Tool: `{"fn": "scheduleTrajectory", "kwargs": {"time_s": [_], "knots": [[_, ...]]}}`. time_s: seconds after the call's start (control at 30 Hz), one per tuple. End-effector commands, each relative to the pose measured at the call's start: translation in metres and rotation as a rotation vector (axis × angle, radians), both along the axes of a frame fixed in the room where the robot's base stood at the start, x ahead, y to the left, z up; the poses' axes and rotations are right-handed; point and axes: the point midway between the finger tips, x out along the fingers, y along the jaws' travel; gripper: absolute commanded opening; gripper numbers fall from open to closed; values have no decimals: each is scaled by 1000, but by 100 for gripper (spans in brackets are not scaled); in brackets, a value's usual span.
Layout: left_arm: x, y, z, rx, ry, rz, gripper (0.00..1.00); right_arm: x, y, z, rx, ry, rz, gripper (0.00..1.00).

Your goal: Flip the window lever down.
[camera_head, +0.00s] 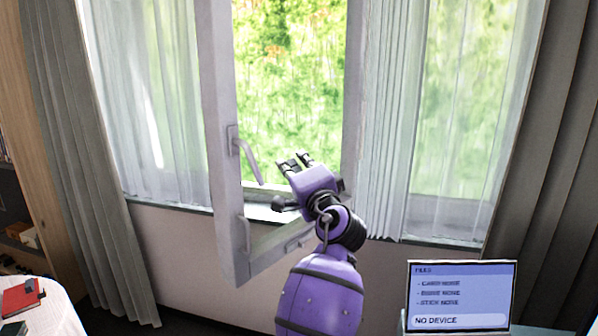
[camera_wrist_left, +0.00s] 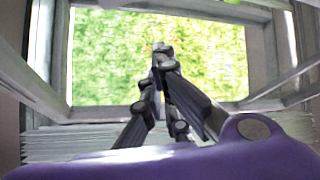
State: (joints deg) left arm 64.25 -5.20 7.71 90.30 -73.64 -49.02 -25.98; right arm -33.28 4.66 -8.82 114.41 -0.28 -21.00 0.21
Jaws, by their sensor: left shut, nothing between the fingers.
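The window lever (camera_head: 250,163) is a pale grey handle on the frame of the inward-swung window sash (camera_head: 218,100) in the head view. Its grip slants downward and to the right from its mounting plate. A second, smaller grey handle or fitting (camera_head: 245,234) sits lower on the same frame. My left gripper (camera_head: 295,161), on the purple arm, is just right of the lever, with a gap showing between them in the picture. Its dark fingers are shut and empty; they also meet at the tips in the left wrist view (camera_wrist_left: 160,52). The lever cannot be made out there.
Sheer curtains (camera_head: 385,120) and dark drapes (camera_head: 85,170) flank the window. A screen (camera_head: 461,294) stands at lower right. A white table (camera_head: 50,312) with a red book (camera_head: 22,297) is at lower left. The window opening behind the gripper is clear.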

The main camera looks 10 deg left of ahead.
Motion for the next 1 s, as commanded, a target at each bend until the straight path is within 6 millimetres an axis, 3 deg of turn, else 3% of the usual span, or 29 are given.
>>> {"fn": "scheduleTrajectory", "kwargs": {"time_s": [0.1, 0.4, 0.87, 1.0], "knots": [[21, 15, 9, 2, -2, 1, 0, 8, 2, 7, 4, -18, 1, 30], [-7, 33, -7, -2, -3, -1, 0, 19, 4, 20, 9, -39, 0, 30], [-11, 36, -11, -1, 0, -1, 0, 10, 5, 16, 11, -20, -1, 30], [-14, 38, -21, 0, 4, -1, 0, 10, 5, 16, 11, -21, -1, 30]]}}
